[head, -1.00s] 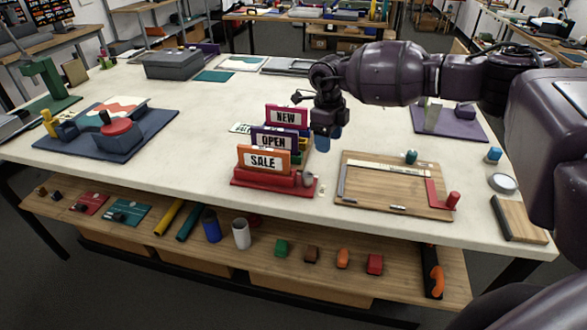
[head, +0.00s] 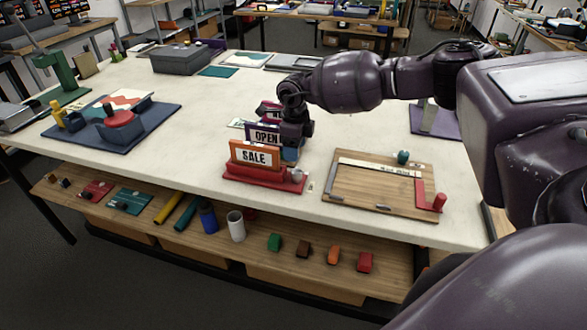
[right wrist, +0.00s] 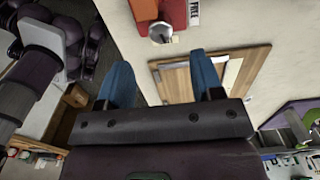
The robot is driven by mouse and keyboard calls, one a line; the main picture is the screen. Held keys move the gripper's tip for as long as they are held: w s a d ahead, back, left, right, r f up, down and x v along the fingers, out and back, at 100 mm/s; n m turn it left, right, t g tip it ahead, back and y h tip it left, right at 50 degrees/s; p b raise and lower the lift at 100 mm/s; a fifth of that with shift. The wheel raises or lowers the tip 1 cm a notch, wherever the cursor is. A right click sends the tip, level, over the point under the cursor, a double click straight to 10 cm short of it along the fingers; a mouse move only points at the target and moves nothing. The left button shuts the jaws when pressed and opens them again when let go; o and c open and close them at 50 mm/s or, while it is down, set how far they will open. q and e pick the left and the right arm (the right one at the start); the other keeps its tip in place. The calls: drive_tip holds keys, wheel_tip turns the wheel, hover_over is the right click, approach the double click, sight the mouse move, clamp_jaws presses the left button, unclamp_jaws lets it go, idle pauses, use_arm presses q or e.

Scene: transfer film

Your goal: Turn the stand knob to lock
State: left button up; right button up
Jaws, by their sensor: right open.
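A red stand (head: 262,178) holds an orange-framed SALE sign (head: 254,155) near the table's front edge. A grey knob (head: 297,175) sits at the stand's right end. It also shows as a silver round knob (right wrist: 161,33) beside the red stand in the right wrist view. My right gripper (head: 291,154) is just above and behind the knob. Its blue fingers (right wrist: 163,77) are spread apart and empty, with the knob beyond their tips in the wrist view. The knob's lock marking is too small to read. My left gripper is not in view.
Behind it, the OPEN sign (head: 266,134) and a mostly hidden third sign stand close to my right gripper. A blue tray (head: 160,125) is at left. The table's middle is clear.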

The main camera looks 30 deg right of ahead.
sight(295, 170)
wheel_tip(295, 170, down, 8)
drive_tip(key=shift+p, duration=0.3)
drive_tip(key=c, duration=0.9)
drive_tip(key=shift+m, duration=1.6)
drive_tip(key=o, duration=0.9)
drive_tip(key=shift+r, duration=0.1)
wheel_tip(295, 170, up, 11)
drive_tip(key=shift+b, duration=0.3)
